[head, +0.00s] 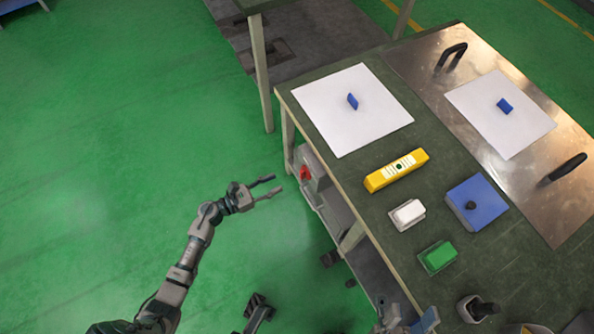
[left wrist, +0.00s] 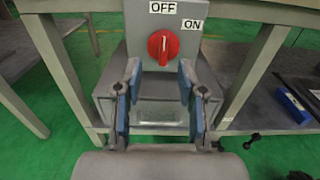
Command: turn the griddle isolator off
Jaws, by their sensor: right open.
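The griddle isolator is a grey box on the near side of the bench, with a red rotary knob (head: 305,173). In the left wrist view the red knob (left wrist: 163,46) is below an OFF label (left wrist: 163,8), with an ON label (left wrist: 194,24) to its upper right. The knob's ridge looks close to upright, roughly toward OFF. My left gripper (head: 279,186) is open and empty, pointing at the knob and apart from it. Its blue-padded fingers (left wrist: 158,78) frame the space just below the knob. My right gripper (head: 410,325) is partly cut off at the bottom edge, open.
The bench (head: 345,180) carries a yellow bar (head: 397,170), a white block (head: 407,214), a green block (head: 438,257) and a blue box (head: 477,203). White sheets lie on the bench and its metal plate (head: 430,65). Bench legs flank the isolator. Green floor to the left is clear.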

